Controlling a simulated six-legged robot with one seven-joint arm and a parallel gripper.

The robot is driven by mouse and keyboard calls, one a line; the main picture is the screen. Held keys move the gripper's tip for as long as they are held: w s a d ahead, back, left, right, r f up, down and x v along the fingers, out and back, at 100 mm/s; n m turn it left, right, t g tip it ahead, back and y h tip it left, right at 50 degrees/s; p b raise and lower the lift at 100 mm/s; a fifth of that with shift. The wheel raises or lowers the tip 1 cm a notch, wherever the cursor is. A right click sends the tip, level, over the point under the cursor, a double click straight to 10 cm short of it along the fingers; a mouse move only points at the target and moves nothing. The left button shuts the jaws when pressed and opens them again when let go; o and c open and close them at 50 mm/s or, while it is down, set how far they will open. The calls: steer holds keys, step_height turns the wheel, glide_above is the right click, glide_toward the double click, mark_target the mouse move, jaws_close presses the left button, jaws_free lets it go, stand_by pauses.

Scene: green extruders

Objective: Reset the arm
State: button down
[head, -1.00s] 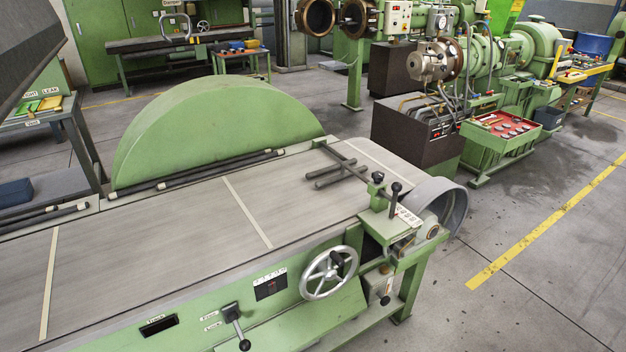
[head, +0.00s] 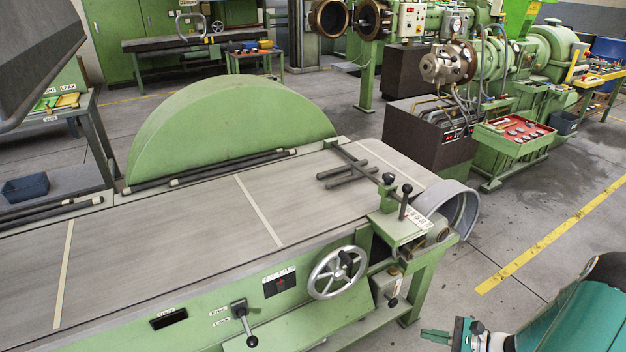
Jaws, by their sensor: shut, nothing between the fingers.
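My gripper (head: 436,336) shows at the bottom right edge of the head view, with small green fingertips pointing left. It is shut and empty, above the grey floor to the right of the green conveyor frame. Behind it are a dark and silver wrist part and my teal arm link (head: 588,318) with a grey shell, cut off by the picture's edge. The gripper is apart from the handwheel (head: 338,272) and touches nothing that I can see.
A long grey belt table (head: 190,235) with a green half-round guard (head: 230,120) fills the left and middle. A red tray (head: 513,135) stands by the extruder at upper right. Open floor (head: 540,240) with a yellow line lies at right.

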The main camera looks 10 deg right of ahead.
steer(key=s+a+r+n+g+h, duration=0.1)
steer(key=a+r+n+g+h, duration=0.25)
steer(key=a+r+n, duration=0.5)
steer(key=a+r+n+g+h, duration=0.2)
steer(key=a+r+n+g, duration=0.3)
steer(key=r, duration=0.7)
steer(key=s+a+r+n+t+h, duration=0.2)
steer(key=s+a+r+n+h, duration=0.1)
steer(key=r, duration=0.4)
steer(key=s+a+r+n+t+h, duration=0.3)
steer(key=s+a+r+n, duration=0.1)
steer(key=s+a+r, duration=0.2)
steer(key=shift+v, duration=0.9)
steer(key=shift+s+d+t, duration=0.15)
steer(key=shift+t, duration=0.1)
